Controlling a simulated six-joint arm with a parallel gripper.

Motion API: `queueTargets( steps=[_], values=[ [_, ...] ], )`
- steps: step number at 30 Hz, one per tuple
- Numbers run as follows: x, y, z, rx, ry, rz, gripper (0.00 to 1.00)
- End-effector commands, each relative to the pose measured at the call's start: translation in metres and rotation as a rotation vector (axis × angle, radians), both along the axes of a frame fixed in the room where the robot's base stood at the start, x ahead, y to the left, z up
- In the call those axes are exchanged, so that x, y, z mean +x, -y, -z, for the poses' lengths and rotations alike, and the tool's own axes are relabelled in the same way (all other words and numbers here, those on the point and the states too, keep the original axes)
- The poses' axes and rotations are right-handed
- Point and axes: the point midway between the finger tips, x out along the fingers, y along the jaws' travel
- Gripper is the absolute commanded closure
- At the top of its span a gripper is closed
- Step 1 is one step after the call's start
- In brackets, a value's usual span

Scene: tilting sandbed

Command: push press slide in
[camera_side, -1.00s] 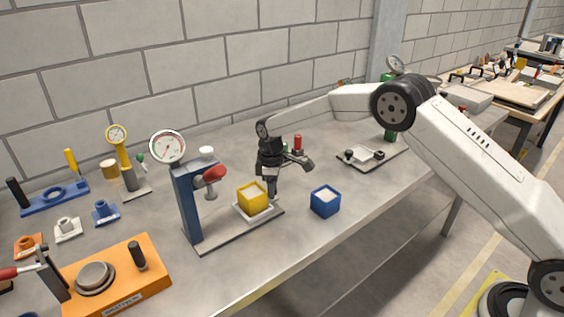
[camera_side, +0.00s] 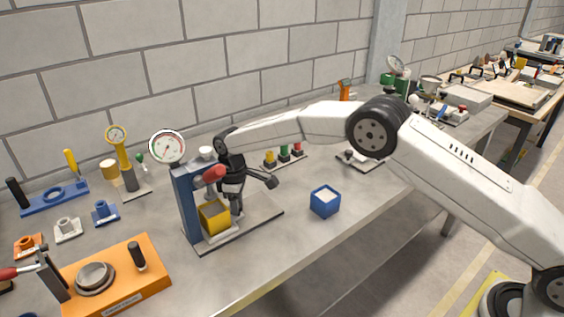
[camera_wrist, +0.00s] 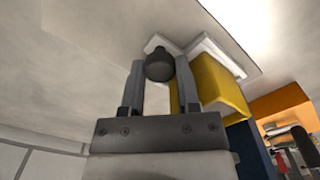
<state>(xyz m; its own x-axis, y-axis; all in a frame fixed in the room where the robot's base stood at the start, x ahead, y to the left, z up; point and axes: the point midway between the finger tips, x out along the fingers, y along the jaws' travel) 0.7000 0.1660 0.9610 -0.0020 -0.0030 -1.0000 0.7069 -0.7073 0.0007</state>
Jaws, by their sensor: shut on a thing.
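The press has a blue column (camera_side: 187,205), a round dial gauge (camera_side: 167,147), a red lever knob (camera_side: 215,173) and a flat grey base (camera_side: 262,213). A yellow box (camera_side: 214,217) sits on the white slide, close to the column and below the press head. In the wrist view the yellow box (camera_wrist: 220,82) is right of my fingers, beside the slide's white edge (camera_wrist: 222,52). My gripper (camera_side: 237,209) points down on the box's right side. Its fingers (camera_wrist: 150,90) are shut on the slide's dark round knob (camera_wrist: 159,65). My gripper hides part of the slide.
A blue box (camera_side: 325,202) with pale contents stands right of the press base. An orange fixture (camera_side: 120,279) is at front left. A row of coloured buttons (camera_side: 284,156) stands behind. The right end of the press base is bare.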

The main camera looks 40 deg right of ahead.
Motion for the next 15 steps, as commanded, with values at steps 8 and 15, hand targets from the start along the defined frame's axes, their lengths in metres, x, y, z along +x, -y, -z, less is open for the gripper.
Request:
queueTargets(
  steps=[8, 15],
  values=[
    [0.0004, -0.0075, -0.0024, 0.009, 0.008, -0.002, 1.0],
    [0.0001, -0.006, -0.0016, 0.006, 0.005, -0.002, 0.45]
  ],
)
